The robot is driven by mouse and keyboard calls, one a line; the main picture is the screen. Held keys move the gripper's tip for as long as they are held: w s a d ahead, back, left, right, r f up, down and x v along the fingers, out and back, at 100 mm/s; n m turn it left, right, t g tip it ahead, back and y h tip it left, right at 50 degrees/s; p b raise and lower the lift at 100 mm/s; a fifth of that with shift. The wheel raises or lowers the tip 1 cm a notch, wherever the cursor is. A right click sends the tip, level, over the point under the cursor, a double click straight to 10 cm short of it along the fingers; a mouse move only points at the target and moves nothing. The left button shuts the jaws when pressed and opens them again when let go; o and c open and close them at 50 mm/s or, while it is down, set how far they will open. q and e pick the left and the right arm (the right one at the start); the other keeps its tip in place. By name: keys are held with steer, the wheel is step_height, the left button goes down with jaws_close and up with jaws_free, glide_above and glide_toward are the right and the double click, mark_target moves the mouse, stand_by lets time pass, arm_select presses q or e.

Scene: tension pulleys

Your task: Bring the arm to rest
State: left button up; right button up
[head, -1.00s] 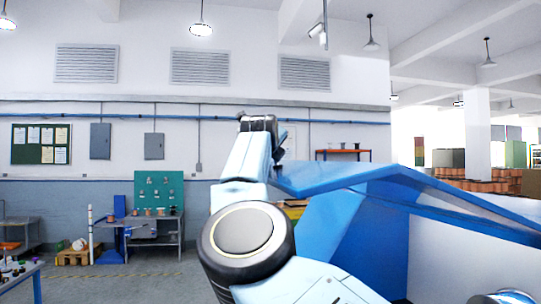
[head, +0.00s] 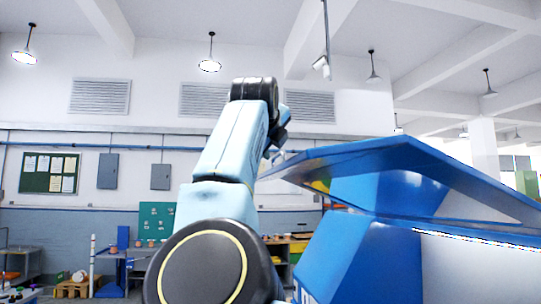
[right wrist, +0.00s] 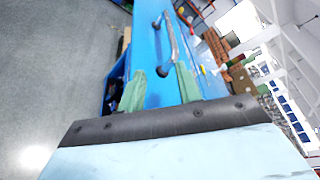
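My right arm rises from the bottom of the head view, bent upward at its big round joint. My right gripper (head: 277,153) is small there, partly hidden behind the black wrist and beside the edge of the blue panel. In the right wrist view the right gripper (right wrist: 160,82) shows two greenish fingers standing apart, with nothing between them but the blue surface beyond. My left gripper is in neither current view. No pulley is seen in a gripper.
A large blue structure with a slanted top panel (head: 385,160) stands close to the right arm. It also shows in the right wrist view, with a metal handle (right wrist: 174,42). A workbench with a green board (head: 157,218) is far left. Grey floor (right wrist: 50,70) is clear.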

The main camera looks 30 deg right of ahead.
steer(key=shift+s+a+r, duration=0.15)
steer(key=shift+s+a, duration=0.1)
steer(key=shift+a, duration=0.1)
steer(key=shift+d, duration=0.1)
